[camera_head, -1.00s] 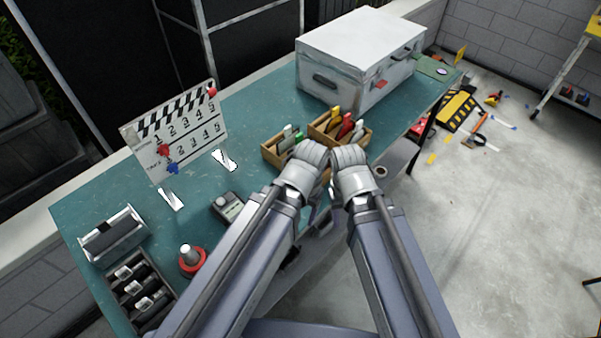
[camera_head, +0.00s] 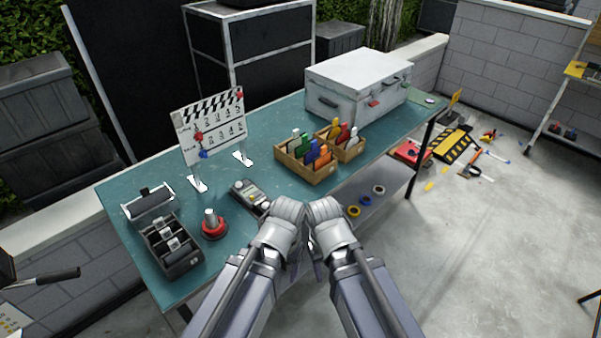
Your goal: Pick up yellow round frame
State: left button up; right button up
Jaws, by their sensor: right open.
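A small yellow ring (camera_head: 353,211), which fits the yellow round frame, lies on the grey lower shelf (camera_head: 343,190) under the teal table.
The teal table (camera_head: 262,130) carries wooden boxes (camera_head: 311,177) of coloured items, a white case (camera_head: 357,85), a clapperboard (camera_head: 212,130), a grey device (camera_head: 250,196) and a black tray (camera_head: 172,243). A table leg (camera_head: 424,155) stands right of the shelf.

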aim_at(334, 131)
jog(key=i+l+u, duration=0.1)
jog(key=u, duration=0.3)
jog(key=i+l+u, duration=0.1)
jog(key=u, duration=0.3)
jog(key=l+u, duration=0.2)
jog(key=u, duration=0.2)
jog(key=i+l+u, duration=0.1)
jog(key=l+u, duration=0.3)
jog(key=l, duration=0.6)
jog(key=l+u, duration=0.4)
jog(key=l, duration=1.25)
jog(key=k+l, duration=0.15)
jog(key=l, duration=1.2)
jog(key=k+u, duration=0.05)
